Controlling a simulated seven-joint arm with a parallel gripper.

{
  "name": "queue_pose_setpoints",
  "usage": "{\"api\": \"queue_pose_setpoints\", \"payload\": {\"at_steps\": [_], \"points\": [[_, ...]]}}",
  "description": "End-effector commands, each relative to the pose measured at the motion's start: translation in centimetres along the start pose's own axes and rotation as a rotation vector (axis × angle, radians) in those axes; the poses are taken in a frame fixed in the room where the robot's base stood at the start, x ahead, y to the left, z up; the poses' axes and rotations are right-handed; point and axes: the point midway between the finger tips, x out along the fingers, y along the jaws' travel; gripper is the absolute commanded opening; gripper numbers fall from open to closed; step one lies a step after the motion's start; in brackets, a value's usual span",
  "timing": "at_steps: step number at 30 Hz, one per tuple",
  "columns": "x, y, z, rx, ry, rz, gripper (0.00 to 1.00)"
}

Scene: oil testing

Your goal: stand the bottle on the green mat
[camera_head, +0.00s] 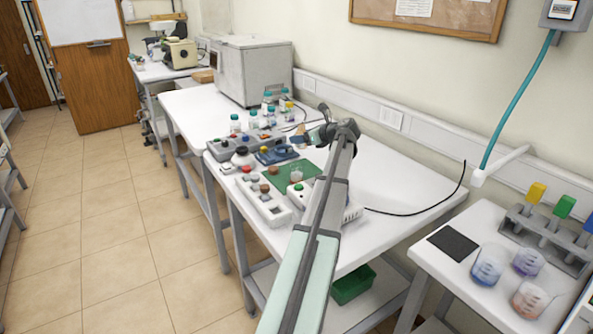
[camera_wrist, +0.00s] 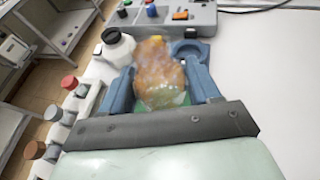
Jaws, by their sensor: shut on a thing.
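In the wrist view the two blue fingers of my gripper (camera_wrist: 161,92) are shut on a see-through amber bottle (camera_wrist: 160,72). In the head view my gripper (camera_head: 302,140) is over the work table, behind the green mat (camera_head: 312,166). The bottle is small and partly hidden by the fingers there. The mat lies flat on the table, with a small clear vessel on it. A little green shows under the bottle in the wrist view. I cannot tell the exact gap between bottle and table.
A white bottle with a black cap (camera_wrist: 115,46) is beside my left finger. A white rack with coloured caps (camera_head: 262,202) stands in front. A grey panel (camera_wrist: 200,14) is behind. The table to the right (camera_wrist: 270,70) is clear.

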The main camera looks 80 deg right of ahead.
Motion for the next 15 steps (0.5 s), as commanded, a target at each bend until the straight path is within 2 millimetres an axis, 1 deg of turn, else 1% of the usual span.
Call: {"api": "queue_pose_setpoints", "payload": {"at_steps": [1, 3, 7, 11, 15], "points": [[0.8, -1.4, 0.5, 0.004, -0.001, -0.012, 0.25], [1.5, -2.3, 0.8, 0.011, -0.002, -0.027, 0.25], [2.3, -3.1, 0.8, 0.018, -0.002, -0.043, 0.25], [2.9, -3.2, -0.5, 0.02, -0.001, -0.047, 0.25], [3.7, -3.1, -2.6, 0.021, -0.001, -0.045, 0.25]]}}
